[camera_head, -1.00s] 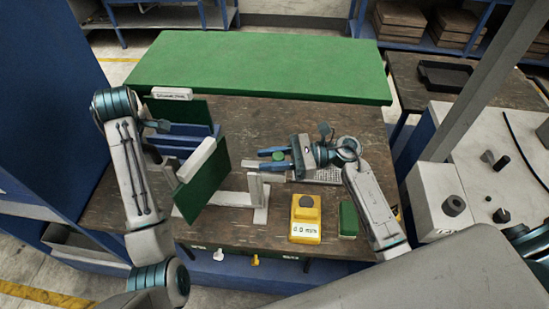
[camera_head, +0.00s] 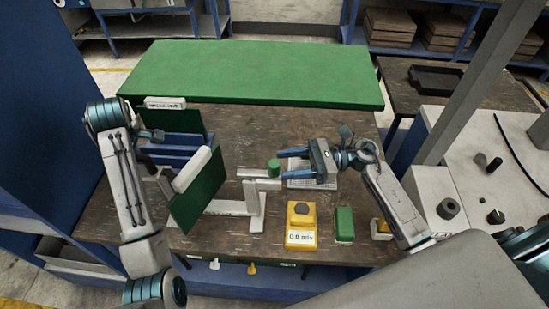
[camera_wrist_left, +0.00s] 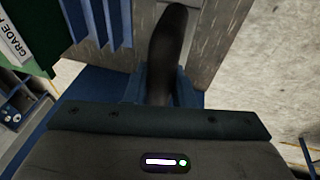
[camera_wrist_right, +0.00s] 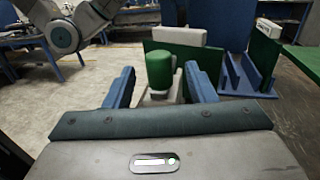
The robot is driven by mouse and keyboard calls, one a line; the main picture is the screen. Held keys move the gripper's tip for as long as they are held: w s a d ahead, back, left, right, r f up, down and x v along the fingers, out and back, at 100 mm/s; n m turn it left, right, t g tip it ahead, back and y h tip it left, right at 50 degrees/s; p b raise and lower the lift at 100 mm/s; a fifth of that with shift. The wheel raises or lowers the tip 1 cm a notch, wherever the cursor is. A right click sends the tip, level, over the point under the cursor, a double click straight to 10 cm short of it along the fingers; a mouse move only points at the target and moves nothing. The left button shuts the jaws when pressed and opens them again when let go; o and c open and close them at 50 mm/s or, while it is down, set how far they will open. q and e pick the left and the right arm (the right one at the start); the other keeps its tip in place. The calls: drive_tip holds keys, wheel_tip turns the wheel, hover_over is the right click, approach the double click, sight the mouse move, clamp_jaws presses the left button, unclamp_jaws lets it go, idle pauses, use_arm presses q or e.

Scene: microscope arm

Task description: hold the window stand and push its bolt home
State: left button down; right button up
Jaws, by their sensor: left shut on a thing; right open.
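The window stand has a pale base (camera_head: 228,207), an upright post and a green panel (camera_head: 200,195) with a white block on top. A pale horizontal bar (camera_head: 258,184) at the post carries the green bolt knob (camera_head: 273,168). My right gripper (camera_head: 293,165) is open, just right of the knob. In the right wrist view the knob (camera_wrist_right: 159,72) shows ahead, between the spread fingers (camera_wrist_right: 160,88), apart from both. My left gripper (camera_wrist_left: 160,85) is shut on a dark curved handle (camera_wrist_left: 168,40). In the head view its jaws are largely hidden behind the panel.
A yellow meter (camera_head: 301,230) and a green block (camera_head: 344,224) stand near the front edge. A blue rack (camera_head: 180,148) with another green panel is behind the stand. A white machine (camera_head: 485,140) is at right.

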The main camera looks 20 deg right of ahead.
drive_tip(key=d, duration=0.2)
drive_tip(key=s+d, duration=0.1)
drive_tip(key=d, duration=0.2)
drive_tip(key=shift+d, duration=0.15)
use_arm(q)
drive_tip(key=c, duration=1.1)
unclamp_jaws()
drive_tip(key=shift+a, duration=0.1)
drive_tip(key=shift+c, duration=0.2)
